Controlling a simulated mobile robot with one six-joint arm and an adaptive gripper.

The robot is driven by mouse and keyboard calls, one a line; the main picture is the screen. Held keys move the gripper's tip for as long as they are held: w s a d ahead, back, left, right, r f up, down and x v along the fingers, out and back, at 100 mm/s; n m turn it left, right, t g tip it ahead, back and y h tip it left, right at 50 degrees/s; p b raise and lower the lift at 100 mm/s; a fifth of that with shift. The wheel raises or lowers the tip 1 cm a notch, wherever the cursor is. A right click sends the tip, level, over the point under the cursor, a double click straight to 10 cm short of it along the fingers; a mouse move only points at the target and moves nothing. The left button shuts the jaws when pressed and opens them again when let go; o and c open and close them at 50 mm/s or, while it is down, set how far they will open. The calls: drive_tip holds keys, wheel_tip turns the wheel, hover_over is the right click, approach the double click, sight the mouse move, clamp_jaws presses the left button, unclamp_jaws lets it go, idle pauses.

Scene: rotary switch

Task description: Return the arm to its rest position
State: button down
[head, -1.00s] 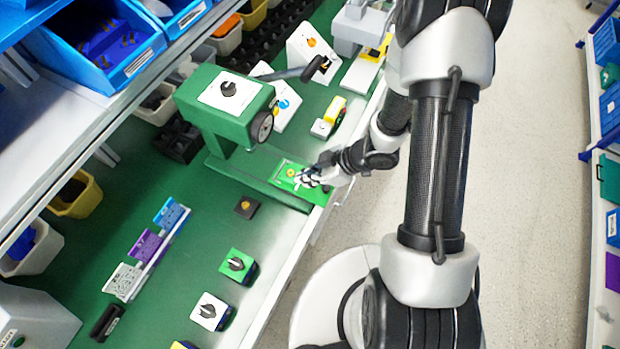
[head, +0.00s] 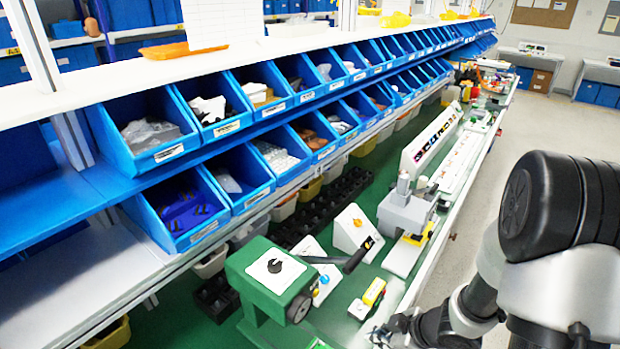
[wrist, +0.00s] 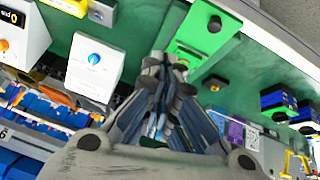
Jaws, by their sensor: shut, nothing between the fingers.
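My gripper (head: 385,335) shows at the bottom edge of the head view, partly cut off, low by the front of the bench. In the wrist view my gripper (wrist: 165,62) has its fingers together with nothing between them. It is in front of a green plate (wrist: 205,38) that bears a round black knob (wrist: 215,22); I cannot tell the distance. A green machine (head: 262,285) with a black rotary knob (head: 275,265) on a white plate stands left of my gripper in the head view. My arm comes in from the right.
A white sloped box (wrist: 95,60) with a blue knob is left of my fingers in the wrist view. A yellow-topped button box (head: 373,292) and a grey machine (head: 405,212) stand on the bench. Blue bins (head: 180,210) line the shelf. The floor (head: 560,125) at right is free.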

drive_tip(key=w+d+r+m+t+h, duration=0.25)
drive_tip(key=d+r+h, duration=0.2)
drive_tip(key=r, duration=0.35)
drive_tip(key=s+d+r+m+h, duration=0.2)
drive_tip(key=r, duration=0.4)
drive_tip(key=s+d+r+m+h, duration=0.1)
drive_tip(key=d+r+m, duration=0.15)
drive_tip(key=r, duration=0.25)
drive_tip(key=s+a+r+m+g+y+b, duration=0.1)
drive_tip(key=s+a+r+m, duration=0.1)
drive_tip(key=s+a, duration=0.4)
drive_tip(key=s+a+r+m+g+y, duration=0.1)
drive_tip(key=s+a, duration=0.5)
drive_tip(key=s, duration=0.6)
wheel_tip(320, 180, up, 3)
drive_tip(key=shift+m+y+b, duration=0.35)
drive_tip(key=shift+m+y, duration=0.1)
drive_tip(key=shift+m, duration=0.75)
drive_tip(key=shift+d+g, duration=0.1)
drive_tip(key=shift+g, duration=0.15)
